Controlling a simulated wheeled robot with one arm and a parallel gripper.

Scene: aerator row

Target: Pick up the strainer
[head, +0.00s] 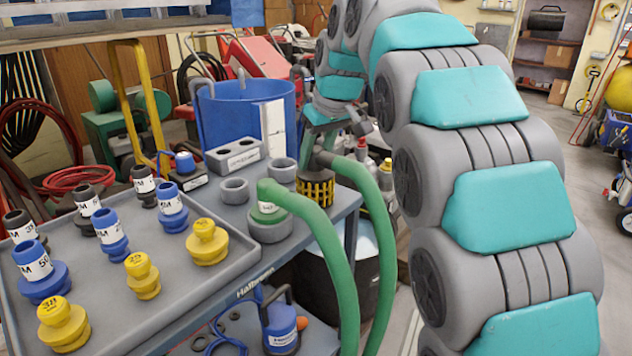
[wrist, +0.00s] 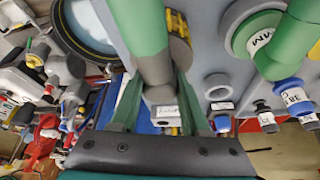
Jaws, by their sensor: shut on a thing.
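The strainer (head: 315,188) is a yellow slotted basket with a grey collar above it and a green hose joined at the top. It is upright at the bench's back right corner; I cannot tell if it touches the bench. My gripper (head: 318,152) is at its collar, from the far side. In the wrist view, the two green fingers of my gripper (wrist: 162,85) are closed on the grey collar. The yellow of the strainer (wrist: 179,25) shows beyond, partly hidden by the hose and collar.
The grey bench (head: 230,285) carries several blue, yellow and black fittings, grey rings and a grey block (head: 236,156). A second green hose (head: 318,225) ends upright close by. A blue bin (head: 225,115) stands behind. A black bucket (head: 365,265) stands at the bench's right.

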